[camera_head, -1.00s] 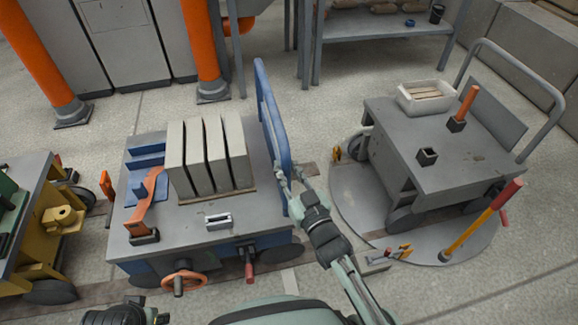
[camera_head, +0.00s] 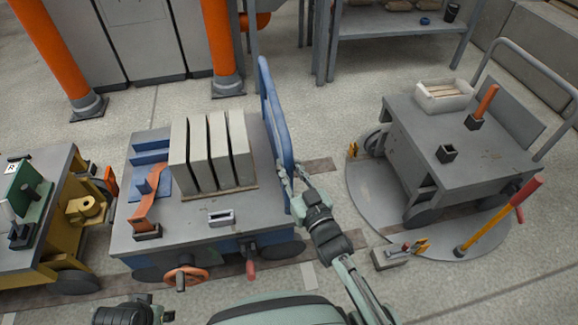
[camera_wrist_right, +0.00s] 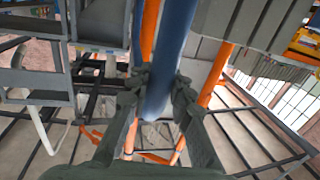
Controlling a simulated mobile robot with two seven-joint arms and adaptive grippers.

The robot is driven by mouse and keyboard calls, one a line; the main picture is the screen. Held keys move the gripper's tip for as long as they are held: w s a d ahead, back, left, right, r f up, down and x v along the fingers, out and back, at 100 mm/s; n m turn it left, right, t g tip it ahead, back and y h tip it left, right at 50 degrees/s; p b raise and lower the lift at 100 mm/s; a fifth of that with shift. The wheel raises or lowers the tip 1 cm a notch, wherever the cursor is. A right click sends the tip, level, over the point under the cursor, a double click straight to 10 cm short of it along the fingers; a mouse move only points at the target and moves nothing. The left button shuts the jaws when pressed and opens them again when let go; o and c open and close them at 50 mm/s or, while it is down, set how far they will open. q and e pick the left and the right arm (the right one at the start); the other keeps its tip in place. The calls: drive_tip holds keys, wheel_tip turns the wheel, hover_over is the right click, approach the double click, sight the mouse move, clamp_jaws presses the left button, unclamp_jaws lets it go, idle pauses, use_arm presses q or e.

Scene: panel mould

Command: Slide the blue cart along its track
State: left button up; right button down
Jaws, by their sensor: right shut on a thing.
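The blue cart (camera_head: 205,237) has a grey top, blue sides and a tall blue push bar (camera_head: 275,115) at its right end. It stands on a dark floor track (camera_head: 318,166), close to the yellow cart (camera_head: 60,245) on its left. My right gripper (camera_head: 290,185) is shut on the push bar's near upright. In the right wrist view the fingers (camera_wrist_right: 160,88) close around the blue bar (camera_wrist_right: 170,60). My left gripper (camera_head: 135,312) is at the bottom left edge, away from the cart; its fingers are not clear.
Upright grey panels (camera_head: 212,150) and an orange clamp (camera_head: 148,200) ride on the cart. A round floor plate (camera_head: 365,200) with a grey trolley (camera_head: 455,150) stands to the right. A floor block with a lever (camera_head: 390,258) sits near it. Orange posts (camera_head: 220,50) stand behind.

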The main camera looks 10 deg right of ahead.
sight(289, 149)
drive_tip(key=c, duration=1.3)
unclamp_jaws()
wheel_tip(289, 149, up, 10)
drive_tip(key=shift+s, duration=0.1)
